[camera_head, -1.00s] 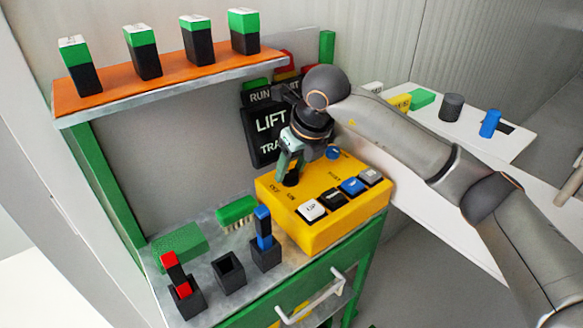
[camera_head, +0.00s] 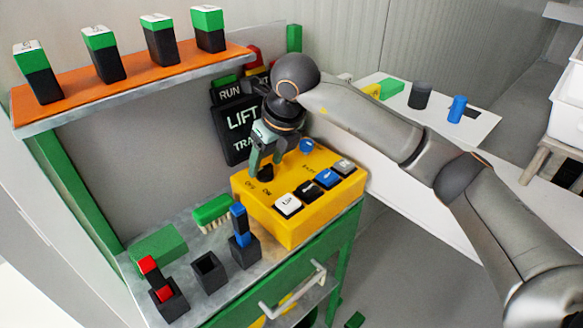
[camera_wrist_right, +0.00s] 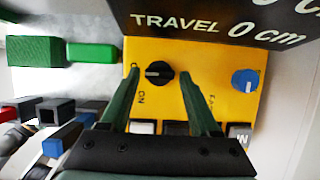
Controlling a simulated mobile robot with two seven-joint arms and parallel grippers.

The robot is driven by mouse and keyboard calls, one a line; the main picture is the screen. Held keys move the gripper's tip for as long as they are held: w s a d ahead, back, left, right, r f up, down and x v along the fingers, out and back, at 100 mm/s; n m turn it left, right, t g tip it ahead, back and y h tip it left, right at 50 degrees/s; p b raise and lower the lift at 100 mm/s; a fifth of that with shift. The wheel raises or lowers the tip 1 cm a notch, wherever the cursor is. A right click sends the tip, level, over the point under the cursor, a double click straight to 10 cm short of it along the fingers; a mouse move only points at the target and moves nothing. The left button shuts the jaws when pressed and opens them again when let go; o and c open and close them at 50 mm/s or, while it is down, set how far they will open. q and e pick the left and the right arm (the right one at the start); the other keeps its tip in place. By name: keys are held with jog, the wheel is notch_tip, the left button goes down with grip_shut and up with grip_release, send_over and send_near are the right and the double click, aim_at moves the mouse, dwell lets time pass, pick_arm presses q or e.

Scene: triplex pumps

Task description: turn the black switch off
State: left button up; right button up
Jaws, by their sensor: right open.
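The black switch (camera_wrist_right: 159,73) is a round knob with a pale mark on top, on the yellow control box (camera_head: 290,225). In the wrist view the mark points left; which label it lines up with is not clear. The OFF and ON labels show beside it in the head view. My right gripper (camera_head: 263,166) points down at the switch in the head view. In the right wrist view its two fingers (camera_wrist_right: 159,82) are open, one on each side of the knob, with gaps visible. The switch (camera_head: 265,173) is partly hidden by the fingers in the head view. My left gripper is not in view.
The box also carries a blue knob (camera_head: 306,146) and several push buttons (camera_head: 309,190). A display panel reading LIFT and TRAVEL (camera_head: 240,128) stands behind. A green brush (camera_head: 212,209), a green block (camera_head: 158,244) and black holders (camera_head: 209,272) lie to the left.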

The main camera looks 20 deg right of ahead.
jog(key=p+v, duration=0.2)
jog(key=v, duration=0.2)
jog(key=shift+r, duration=0.25)
jog(key=b, duration=0.3)
send_near(273, 183)
jog(key=shift+s+d+f, duration=0.15)
jog(key=shift+s+f, duration=0.25)
jog(key=shift+f, duration=0.05)
pick_arm(q)
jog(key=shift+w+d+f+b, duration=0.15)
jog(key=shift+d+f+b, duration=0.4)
jog(key=shift+b, duration=0.2)
pick_arm(e)
jog(key=s+d, duration=0.2)
jog(key=s, duration=0.5)
jog(key=shift+d+r, duration=0.15)
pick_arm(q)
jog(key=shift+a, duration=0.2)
